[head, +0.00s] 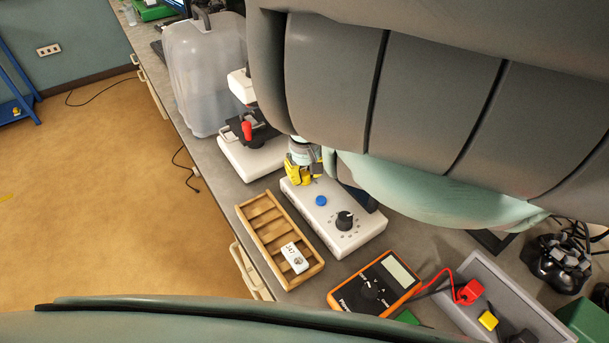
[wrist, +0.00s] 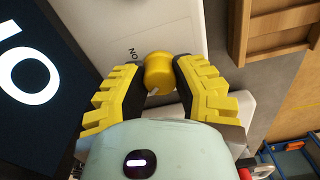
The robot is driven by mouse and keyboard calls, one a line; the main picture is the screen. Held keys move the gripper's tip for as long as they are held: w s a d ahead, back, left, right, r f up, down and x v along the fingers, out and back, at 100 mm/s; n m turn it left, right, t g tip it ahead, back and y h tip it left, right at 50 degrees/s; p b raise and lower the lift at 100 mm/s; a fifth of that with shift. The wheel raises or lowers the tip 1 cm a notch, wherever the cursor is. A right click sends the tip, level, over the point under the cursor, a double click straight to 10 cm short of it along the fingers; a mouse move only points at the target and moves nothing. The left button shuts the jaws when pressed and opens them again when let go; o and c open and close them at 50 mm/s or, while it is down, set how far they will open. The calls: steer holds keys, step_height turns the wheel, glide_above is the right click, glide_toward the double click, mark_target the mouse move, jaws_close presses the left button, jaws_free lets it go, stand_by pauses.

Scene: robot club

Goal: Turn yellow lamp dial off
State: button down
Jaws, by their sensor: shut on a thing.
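The yellow dial (wrist: 158,70) sits on a white panel (wrist: 120,22) in the wrist view, with the word ON printed beside it. My gripper (wrist: 160,80) is shut on it, one yellow finger on each side. A pale pointer mark shows on the dial's near edge. In the head view my gripper (head: 303,169) is at the far left end of a white control box (head: 327,226). The gripper hides the yellow dial there. The box also carries a blue knob (head: 321,200) and a black dial (head: 344,220).
A wooden slotted tray (head: 262,232) holding a white tag (head: 295,257) lies beside the box. An orange multimeter (head: 375,285) and a grey bin (head: 480,268) are nearer. A white device with a red lever (head: 247,131) and a plastic canister (head: 193,72) stand beyond.

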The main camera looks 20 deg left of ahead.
mark_target(305, 171)
steer(key=shift+n, duration=0.8)
steer(key=c, duration=0.6)
jaws_free()
step_height(305, 171, up, 6)
steer(key=shift+w, duration=0.15)
steer(key=shift+r, duration=0.8)
